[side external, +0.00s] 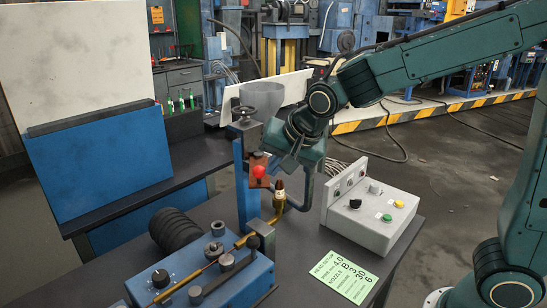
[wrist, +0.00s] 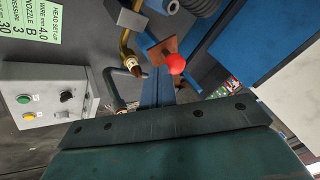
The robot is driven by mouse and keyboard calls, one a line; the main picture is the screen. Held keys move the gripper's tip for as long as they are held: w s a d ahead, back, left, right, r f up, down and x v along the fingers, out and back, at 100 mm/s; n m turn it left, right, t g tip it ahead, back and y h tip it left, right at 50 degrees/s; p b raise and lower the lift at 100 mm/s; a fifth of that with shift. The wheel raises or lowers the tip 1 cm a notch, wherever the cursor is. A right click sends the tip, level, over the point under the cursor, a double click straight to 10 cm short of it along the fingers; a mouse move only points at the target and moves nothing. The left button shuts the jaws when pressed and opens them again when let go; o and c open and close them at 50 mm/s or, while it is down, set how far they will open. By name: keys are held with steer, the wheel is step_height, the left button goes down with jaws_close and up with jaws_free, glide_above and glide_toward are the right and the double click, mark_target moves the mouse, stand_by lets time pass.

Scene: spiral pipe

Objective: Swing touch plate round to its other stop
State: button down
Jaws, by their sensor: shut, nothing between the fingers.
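The touch plate appears to be the small copper-brown plate (side external: 256,183) with a red ball knob (side external: 259,171), beside the blue upright post (side external: 242,190). In the wrist view the brown plate (wrist: 158,53) lies tilted behind the red knob (wrist: 176,65), near the brass nozzle (wrist: 131,62). My gripper (side external: 284,160) is shut and empty, just right of and slightly above the knob, seemingly apart from it. The wrist view shows its dark body across the bottom; the fingertips are not clear there.
A brass nozzle (side external: 280,190) stands right of the plate, with a dark curved pipe (side external: 306,195) beside it. A grey control box (side external: 370,214) stands to the right and a green card (side external: 340,276) lies in front. A blue fixture (side external: 205,275) fills the front left.

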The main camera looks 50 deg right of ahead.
steer(key=shift+w+a+m+h, duration=0.45)
steer(key=shift+a+m, duration=0.15)
steer(key=shift+a, duration=0.2)
steer(key=w+a+m+g+h, duration=0.1)
steer(key=w+a+m+h, duration=0.2)
steer(key=w+a+m, duration=0.2)
steer(key=shift+w+a+m+g, duration=0.15)
steer(key=shift+w+m+g, duration=0.25)
steer(key=shift+w+m, duration=0.95)
steer(key=shift+w+n+h, duration=0.25)
steer(key=shift+w+n, duration=0.25)
steer(key=shift+n, duration=0.05)
steer(key=shift+s, duration=0.1)
steer(key=s+f+v, duration=0.1)
steer(key=s+v, duration=0.1)
steer(key=v, duration=1)
steer(key=shift+s+a, duration=0.2)
steer(key=shift+s, duration=0.1)
